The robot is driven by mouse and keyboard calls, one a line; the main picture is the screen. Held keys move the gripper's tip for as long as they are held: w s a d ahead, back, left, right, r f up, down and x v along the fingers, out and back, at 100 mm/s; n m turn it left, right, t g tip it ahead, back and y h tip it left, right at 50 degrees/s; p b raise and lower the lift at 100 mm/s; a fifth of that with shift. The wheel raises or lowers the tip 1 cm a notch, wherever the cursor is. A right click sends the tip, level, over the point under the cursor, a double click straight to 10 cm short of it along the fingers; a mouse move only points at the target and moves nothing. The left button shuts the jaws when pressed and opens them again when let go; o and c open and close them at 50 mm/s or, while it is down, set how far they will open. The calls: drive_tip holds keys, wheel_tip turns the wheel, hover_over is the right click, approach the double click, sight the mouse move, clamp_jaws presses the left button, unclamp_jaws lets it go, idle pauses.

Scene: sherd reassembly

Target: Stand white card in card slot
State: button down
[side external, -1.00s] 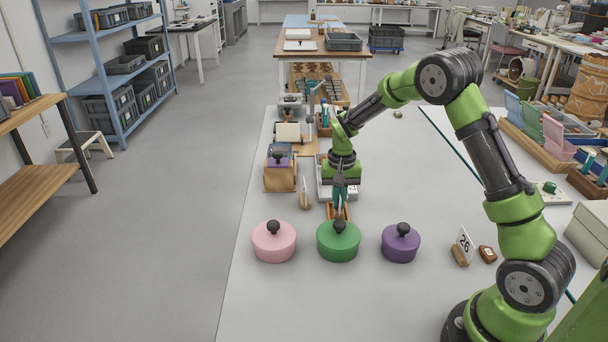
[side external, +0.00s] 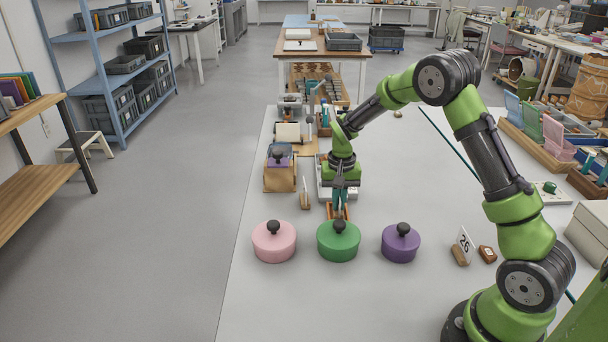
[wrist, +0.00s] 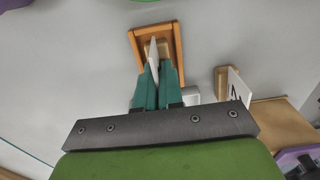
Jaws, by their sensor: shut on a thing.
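My gripper (wrist: 157,88) has its teal fingers shut on a thin white card (wrist: 154,52), seen nearly edge-on in the wrist view. The card is over a shallow orange-brown wooden tray (wrist: 139,42), beside a tan wooden piece (wrist: 169,48) in it. I cannot tell whether that piece is the card slot, or whether the card touches the tray. In the side view, my gripper (side external: 340,212) points down at the tray, behind the green lidded pot (side external: 338,245); the pot and fingers mostly hide the card and tray.
A pink pot (side external: 274,243) and a purple pot (side external: 400,245) flank the green one. A wooden block (side external: 305,201) with an upright card stands left of the gripper. A card marked 26 (side external: 465,243) stands in another block at right. Open table lies right of the gripper.

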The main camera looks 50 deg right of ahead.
idle(0.3)
drive_tip(key=c, duration=1.2)
unclamp_jaws()
wheel_tip(320, 180, up, 17)
